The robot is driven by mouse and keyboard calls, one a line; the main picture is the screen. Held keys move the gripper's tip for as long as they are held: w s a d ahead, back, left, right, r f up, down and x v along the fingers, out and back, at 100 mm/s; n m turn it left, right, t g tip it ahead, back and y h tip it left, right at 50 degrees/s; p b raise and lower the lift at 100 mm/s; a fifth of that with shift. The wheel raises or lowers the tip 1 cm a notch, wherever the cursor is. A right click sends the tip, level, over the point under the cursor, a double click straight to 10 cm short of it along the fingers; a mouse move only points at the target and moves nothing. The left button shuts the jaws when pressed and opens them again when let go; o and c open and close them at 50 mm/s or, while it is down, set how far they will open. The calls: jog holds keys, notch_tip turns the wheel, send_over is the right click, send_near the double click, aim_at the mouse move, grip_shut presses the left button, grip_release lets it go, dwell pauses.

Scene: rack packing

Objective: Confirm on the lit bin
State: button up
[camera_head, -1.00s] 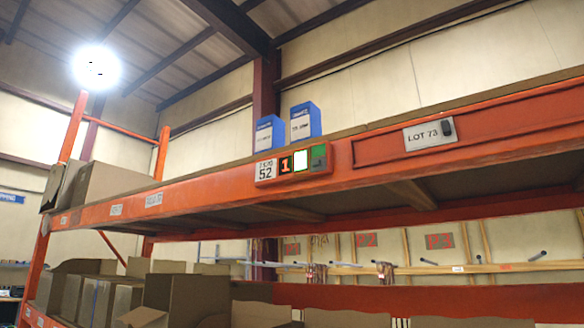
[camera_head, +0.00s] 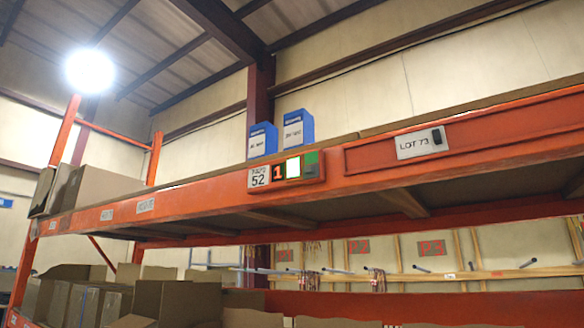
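A pick-to-light unit (camera_head: 287,171) is fixed to the front of the orange shelf beam. It has a label reading 52, a lit orange digit 1, a bright white lit square (camera_head: 293,168) and a green part with a dark grey piece at its right end. Two blue and white boxes stand on the shelf just above it, one on the left (camera_head: 262,141) and one on the right (camera_head: 297,128). My gripper is not in view.
The orange beam (camera_head: 400,161) crosses the view and carries a LOT 73 plate (camera_head: 421,143). Open cardboard boxes (camera_head: 175,299) fill the lower shelf at left. A brown box (camera_head: 100,186) stands on the upper shelf's left end. A bright lamp (camera_head: 92,70) hangs above.

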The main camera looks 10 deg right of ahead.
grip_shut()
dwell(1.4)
